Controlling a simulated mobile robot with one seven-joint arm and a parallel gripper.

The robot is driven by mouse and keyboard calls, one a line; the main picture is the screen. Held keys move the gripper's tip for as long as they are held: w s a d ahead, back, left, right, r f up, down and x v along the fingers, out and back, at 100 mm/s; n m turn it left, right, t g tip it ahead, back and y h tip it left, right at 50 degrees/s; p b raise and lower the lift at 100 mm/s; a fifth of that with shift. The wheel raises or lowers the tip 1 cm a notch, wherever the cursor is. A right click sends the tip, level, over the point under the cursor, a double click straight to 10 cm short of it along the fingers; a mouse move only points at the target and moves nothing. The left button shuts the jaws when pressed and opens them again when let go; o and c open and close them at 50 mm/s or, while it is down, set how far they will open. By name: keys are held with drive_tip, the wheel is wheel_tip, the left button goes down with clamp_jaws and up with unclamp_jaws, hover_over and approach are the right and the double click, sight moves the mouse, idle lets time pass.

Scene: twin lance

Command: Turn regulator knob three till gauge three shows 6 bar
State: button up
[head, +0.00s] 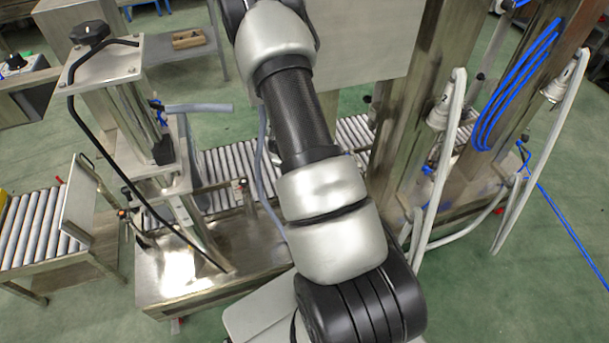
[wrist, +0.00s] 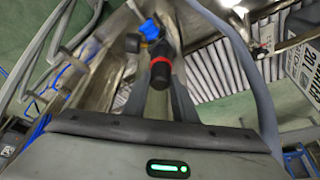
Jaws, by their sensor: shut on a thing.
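In the wrist view my gripper (wrist: 162,75) reaches up from the bottom, its two dark fingers on either side of a black knob (wrist: 161,74) with a red ring. The gripper is shut on this knob. I cannot read a number on it, so I cannot tell whether it is knob three. A blue fitting (wrist: 150,30) and a small black round part (wrist: 132,43) are just beyond it. No readable gauge three shows in either view. In the head view my arm hides the gripper and the knob.
Metal columns with pale hoses (head: 440,165) and blue coiled tubing (head: 512,95) stand at the right. Roller conveyors (head: 40,230) run at the left and behind my arm. A metal stand with a black handwheel (head: 86,33) is at upper left. A grey-blue hose (wrist: 232,55) passes right of the fingers.

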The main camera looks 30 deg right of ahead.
drive_tip(key=o, duration=1)
drive_tip(key=shift+o, duration=0.2)
drive_tip(key=p+v, duration=0.5)
drive_tip(key=v, duration=1.2)
drive_tip(key=shift+s+a+p, duration=0.15)
drive_tip(key=shift+a+p, duration=0.05)
drive_tip(key=shift+p, duration=0.15)
drive_tip(key=shift+r, duration=0.15)
